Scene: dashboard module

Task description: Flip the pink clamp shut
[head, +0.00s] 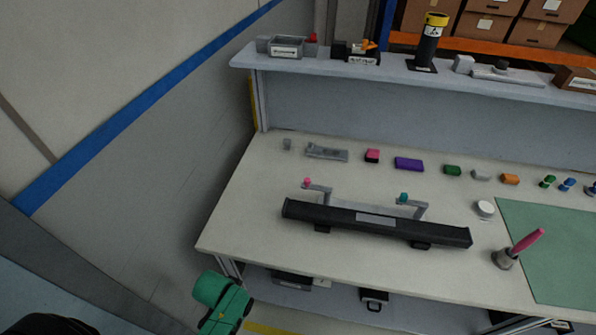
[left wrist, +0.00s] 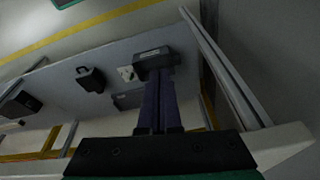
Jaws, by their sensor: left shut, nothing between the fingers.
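The pink clamp (head: 307,182) is at the left part of a long black bar module (head: 375,224) on the workbench. Its grey arm stands above the bar's back edge and reaches left to the pink tip, off the bar's top. A similar teal clamp (head: 404,198) stands further right on the same bar. In the left wrist view my left gripper (left wrist: 157,80) is shut and empty, low by the bench's underside and lower shelf, well away from the clamp. Its fingers do not show in the head view, only my green arm part at bottom left. My right gripper is out of view.
The bench top (head: 250,210) is clear left of the bar. Several small coloured blocks lie behind it. A cup with a pink tool (head: 527,241) and a green mat (head: 550,250) are at right. A raised shelf (head: 330,63) runs along the back. The bench's front edge overhangs a lower shelf.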

